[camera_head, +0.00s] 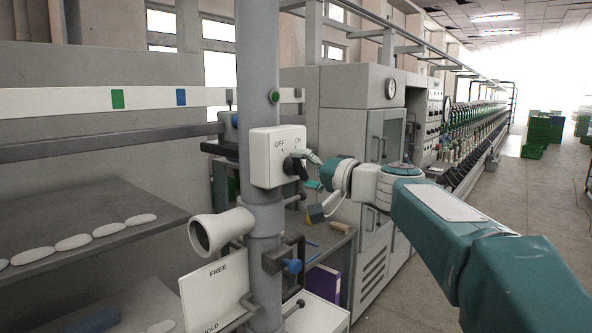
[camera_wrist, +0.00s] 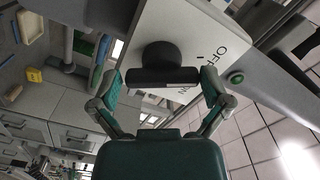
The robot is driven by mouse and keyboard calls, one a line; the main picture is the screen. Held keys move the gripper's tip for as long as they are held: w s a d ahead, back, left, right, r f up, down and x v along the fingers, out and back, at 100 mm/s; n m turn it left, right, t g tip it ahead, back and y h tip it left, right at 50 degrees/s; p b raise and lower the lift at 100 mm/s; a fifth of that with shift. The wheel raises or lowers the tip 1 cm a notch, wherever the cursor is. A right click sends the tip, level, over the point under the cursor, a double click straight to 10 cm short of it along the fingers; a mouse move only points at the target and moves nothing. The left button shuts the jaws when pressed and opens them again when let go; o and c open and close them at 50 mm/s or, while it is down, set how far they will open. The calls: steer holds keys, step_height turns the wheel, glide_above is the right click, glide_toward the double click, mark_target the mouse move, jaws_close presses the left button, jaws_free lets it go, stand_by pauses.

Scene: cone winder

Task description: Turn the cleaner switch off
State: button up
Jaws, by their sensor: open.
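The cleaner switch is a white box (camera_head: 268,155) on a grey vertical pipe, marked OFF at left and ON at right. Its black knob (camera_head: 291,165) is partly covered by my gripper (camera_head: 304,168) in the head view. In the wrist view the knob (camera_wrist: 160,56) has a wide dark bar across it. My gripper (camera_wrist: 163,84) is open there, with one finger at each end of the bar; I cannot tell whether they touch it. The ON label is partly hidden near the right finger. I cannot tell which label the knob points to.
A FREE/HOLD sign (camera_head: 214,292) hangs lower. A shelf with white oval pieces (camera_head: 73,242) is at left. A green button (camera_head: 274,97) is above.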

steer(key=v, duration=1)
steer(key=shift+s+d, duration=0.25)
steer(key=shift+d, duration=0.05)
steer(key=shift+f, duration=0.1)
steer(key=s+a+f+g+h, duration=0.1)
steer(key=s+f+g+h, duration=0.4)
steer(key=s+f, duration=0.75)
steer(key=s+d+f+h, duration=0.4)
steer(key=s+f, duration=0.3)
steer(key=f, duration=0.1)
steer(key=s+d+f+n+h, duration=0.1)
steer(key=s+d+f+h, duration=0.3)
steer(key=s+f, duration=0.3)
steer(key=shift+d+f+h, duration=0.4)
steer(key=shift+f+h, duration=0.15)
steer(key=shift+h, duration=0.05)
steer(key=shift+s, duration=0.1)
